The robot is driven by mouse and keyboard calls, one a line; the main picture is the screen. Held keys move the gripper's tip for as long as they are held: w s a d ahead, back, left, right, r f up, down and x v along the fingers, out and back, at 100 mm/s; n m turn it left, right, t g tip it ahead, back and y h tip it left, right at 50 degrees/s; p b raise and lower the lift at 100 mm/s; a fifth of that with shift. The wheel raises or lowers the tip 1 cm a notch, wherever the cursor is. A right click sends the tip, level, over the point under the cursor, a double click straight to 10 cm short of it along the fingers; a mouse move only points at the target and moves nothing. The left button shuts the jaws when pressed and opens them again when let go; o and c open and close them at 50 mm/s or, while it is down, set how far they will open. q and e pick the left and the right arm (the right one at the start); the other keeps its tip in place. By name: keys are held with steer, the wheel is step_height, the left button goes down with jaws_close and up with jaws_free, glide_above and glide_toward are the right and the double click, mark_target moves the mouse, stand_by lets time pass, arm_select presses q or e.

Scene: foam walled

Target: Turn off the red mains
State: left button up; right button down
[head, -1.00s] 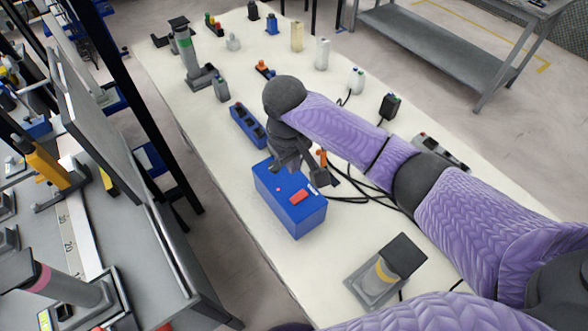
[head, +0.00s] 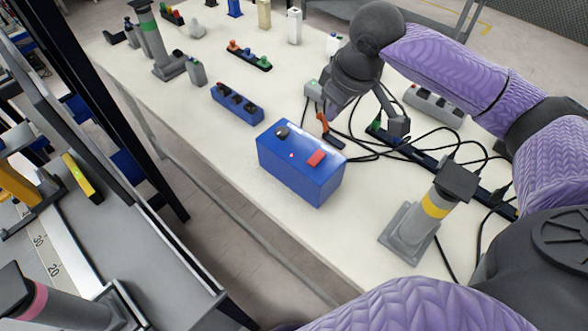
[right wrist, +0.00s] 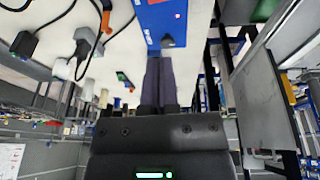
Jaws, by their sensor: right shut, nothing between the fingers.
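A blue box (head: 292,180) stands on the white table. Its top carries a red rocker switch (head: 317,158), a black knob (head: 282,132) and a small red dot (head: 291,155). I cannot read the switch's position. My right gripper (head: 328,108) is shut and empty, beyond the box's far side and apart from the red switch. In the right wrist view its closed fingers (right wrist: 160,75) point at the box's edge, near the black knob (right wrist: 168,41). An orange-handled lever (head: 323,122) stands just behind the box, close to the gripper. My left gripper is out of view.
A grey post with a yellow band (head: 432,210) stands right of the box. A blue socket strip (head: 237,103) and a strip of coloured buttons (head: 249,55) lie farther back. The table's front left is clear.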

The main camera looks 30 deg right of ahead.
steer(key=b, duration=0.5)
glide_toward(319, 154)
steer(key=x, duration=0.6)
steer(key=shift+w+a, duration=0.1)
steer(key=shift+f, duration=0.55)
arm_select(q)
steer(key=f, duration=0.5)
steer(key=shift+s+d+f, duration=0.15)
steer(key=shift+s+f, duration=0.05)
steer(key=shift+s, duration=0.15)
